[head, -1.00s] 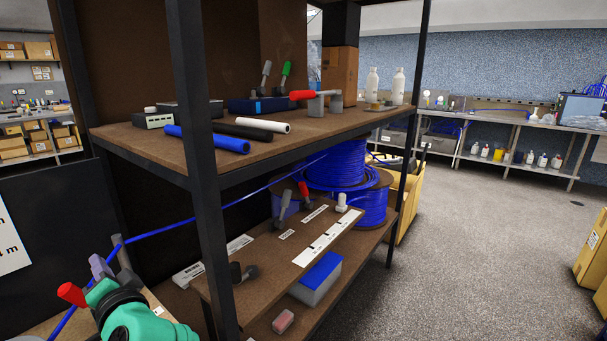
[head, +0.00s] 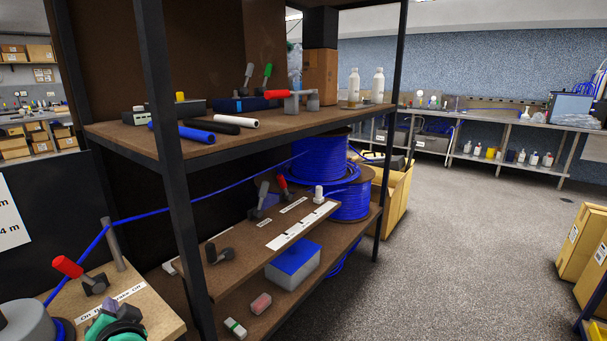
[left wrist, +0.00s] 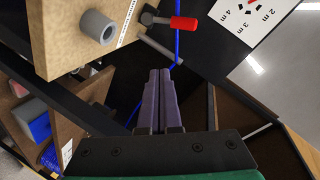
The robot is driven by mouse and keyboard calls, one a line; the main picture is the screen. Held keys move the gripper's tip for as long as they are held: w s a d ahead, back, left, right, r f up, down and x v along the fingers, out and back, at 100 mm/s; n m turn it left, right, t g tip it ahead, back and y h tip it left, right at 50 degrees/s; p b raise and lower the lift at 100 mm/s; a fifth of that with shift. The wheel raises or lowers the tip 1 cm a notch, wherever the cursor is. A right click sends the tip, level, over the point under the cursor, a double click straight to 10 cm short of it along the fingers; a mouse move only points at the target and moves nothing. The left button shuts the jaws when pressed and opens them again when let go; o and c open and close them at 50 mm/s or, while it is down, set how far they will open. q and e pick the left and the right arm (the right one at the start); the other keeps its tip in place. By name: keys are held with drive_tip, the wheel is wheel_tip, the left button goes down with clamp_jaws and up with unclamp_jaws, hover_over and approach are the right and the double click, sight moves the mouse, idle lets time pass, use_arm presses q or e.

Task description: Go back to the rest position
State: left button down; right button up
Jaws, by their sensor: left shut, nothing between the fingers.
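My left gripper (head: 112,306) shows at the bottom left of the head view, low beside a wooden board with a red-handled lever (head: 68,267). In the left wrist view its two purple-grey fingers (left wrist: 160,80) are together with nothing between them. The blue tubing (head: 210,203) runs from the reels (head: 318,165) on the shelf across to a grey post (head: 113,245) on the board, then down to the lower left. In the left wrist view the tubing (left wrist: 178,35) passes beyond the fingertips; whether it touches them I cannot tell. My right gripper is not in view.
The shelf rack's black front post (head: 180,210) stands right of my left gripper. The upper shelf (head: 130,140) holds tube pieces, clamps and bottles. A blue-lidded box (head: 293,260) sits below. Open floor (head: 450,240) lies to the right, with cardboard boxes (head: 583,243) at its edge.

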use_arm(q)
drive_tip(key=s+d+f+g+h, duration=0.3)
drive_tip(key=s+d+f+h, duration=0.3)
drive_tip(key=s+d+f, duration=0.3)
drive_tip(key=s+d+f+g+h, duration=0.45)
drive_tip(key=s+d+f, duration=0.25)
drive_tip(key=f, duration=0.5)
drive_tip(key=s+f+b, duration=0.2)
drive_tip(key=s+f, duration=0.1)
drive_tip(key=f, duration=2.4)
drive_tip(key=s+a+f+g+b, duration=0.1)
drive_tip(key=s+a+f, duration=0.2)
drive_tip(key=s+f, duration=1)
drive_tip(key=s, duration=0.3)
drive_tip(key=shift+f+m+g, duration=0.3)
drive_tip(key=shift+m+g, duration=0.05)
drive_tip(key=shift+m, duration=0.05)
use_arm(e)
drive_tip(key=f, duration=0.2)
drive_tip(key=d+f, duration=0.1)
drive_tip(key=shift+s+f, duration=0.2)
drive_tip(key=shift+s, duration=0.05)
use_arm(q)
drive_tip(key=shift+a+h, duration=0.15)
drive_tip(key=shift+h, duration=0.1)
